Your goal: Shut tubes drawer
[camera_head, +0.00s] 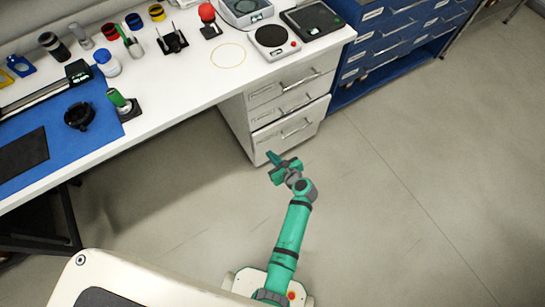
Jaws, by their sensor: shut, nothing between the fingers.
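A white drawer unit stands under the right end of the bench, with an upper drawer (290,86), a middle drawer (290,105) and a bottom drawer (288,137). The bottom drawer's front stands out a little from the ones above. The drawer labels are too small to read, so I cannot tell which is the tubes drawer. My gripper (276,165) is shut and empty, close in front of the bottom drawer's lower edge in the picture. I cannot tell whether it touches the drawer.
The white bench (185,84) carries scales, a red-topped item, bottles and a blue mat (95,105). A blue drawer cabinet (385,45) stands to the right. The grey floor (430,170) to the right of my arm is clear.

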